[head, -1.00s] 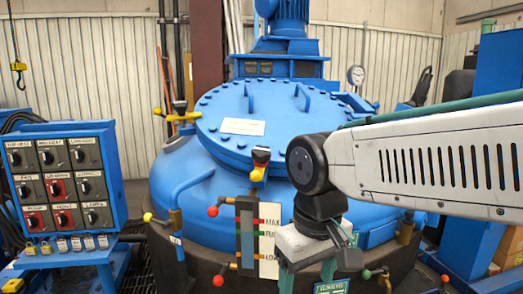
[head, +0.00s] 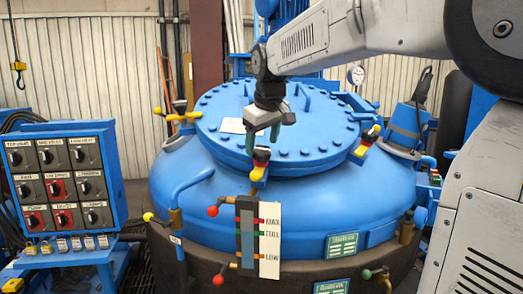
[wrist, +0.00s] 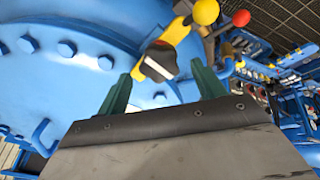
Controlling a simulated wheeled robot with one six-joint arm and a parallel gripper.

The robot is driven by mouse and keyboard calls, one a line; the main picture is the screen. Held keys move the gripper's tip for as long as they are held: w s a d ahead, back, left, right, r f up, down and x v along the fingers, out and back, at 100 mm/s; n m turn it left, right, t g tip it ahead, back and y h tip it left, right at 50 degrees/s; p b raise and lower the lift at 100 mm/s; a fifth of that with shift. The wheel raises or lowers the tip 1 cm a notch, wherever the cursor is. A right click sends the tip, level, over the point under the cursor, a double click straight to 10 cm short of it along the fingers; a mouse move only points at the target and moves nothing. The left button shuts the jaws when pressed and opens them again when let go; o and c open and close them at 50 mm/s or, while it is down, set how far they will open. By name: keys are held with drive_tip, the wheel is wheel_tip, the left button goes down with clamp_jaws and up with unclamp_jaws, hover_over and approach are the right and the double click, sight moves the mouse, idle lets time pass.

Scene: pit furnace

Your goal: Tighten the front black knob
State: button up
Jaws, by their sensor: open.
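The front black knob (head: 262,154) sits on a yellow clamp at the front rim of the blue furnace lid (head: 225,110). My gripper (head: 263,139) points down just above and behind it, with its green fingers apart and nothing held. In the wrist view the black knob (wrist: 159,62) shows beyond the dark gripper body, between the two green fingers (wrist: 160,74) and nearer their tips. I cannot tell whether the fingers reach down around the knob; no contact is visible. The yellow clamp (wrist: 181,33) extends upward there.
Another black knob on a yellow clamp (head: 369,138) is at the lid's right, and one (head: 179,106) at its left. A level gauge (head: 247,235) with red-ended handles stands in front. A switch panel (head: 60,180) is at left. Lid bolts surround the work area.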

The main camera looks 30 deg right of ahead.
sight(262, 149)
drive_tip(key=shift+x, duration=1.65)
drive_tip(key=c, duration=1)
